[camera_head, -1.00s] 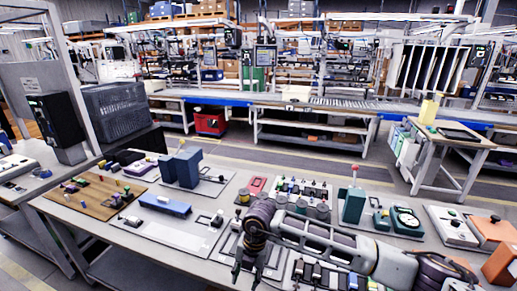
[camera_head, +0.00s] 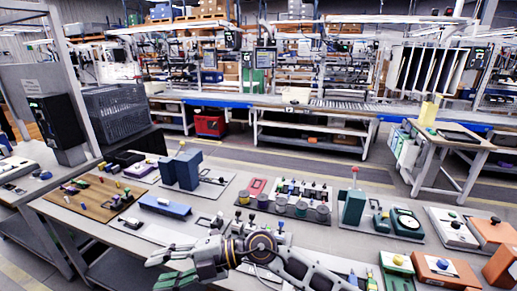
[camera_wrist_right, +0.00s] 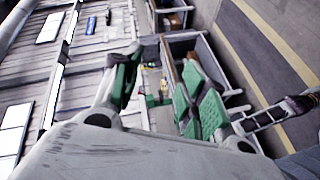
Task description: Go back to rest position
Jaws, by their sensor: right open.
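My right gripper (camera_head: 172,266) shows at the bottom centre of the head view, its arm coming in from the lower right. Its fingers point left and are apart, with nothing between them. In the right wrist view the two green-padded fingers (camera_wrist_right: 160,88) are spread and empty. The gripper hangs over the near edge of the workbench (camera_head: 112,225), apart from the things on it. My left gripper does not show in either view.
The workbench holds a wooden board with pegs (camera_head: 92,196), a blue block device (camera_head: 183,169), a blue bar (camera_head: 165,206), a row of grey cylinders (camera_head: 300,208), a green press (camera_head: 353,207) and orange boxes (camera_head: 446,270). An aisle lies behind it.

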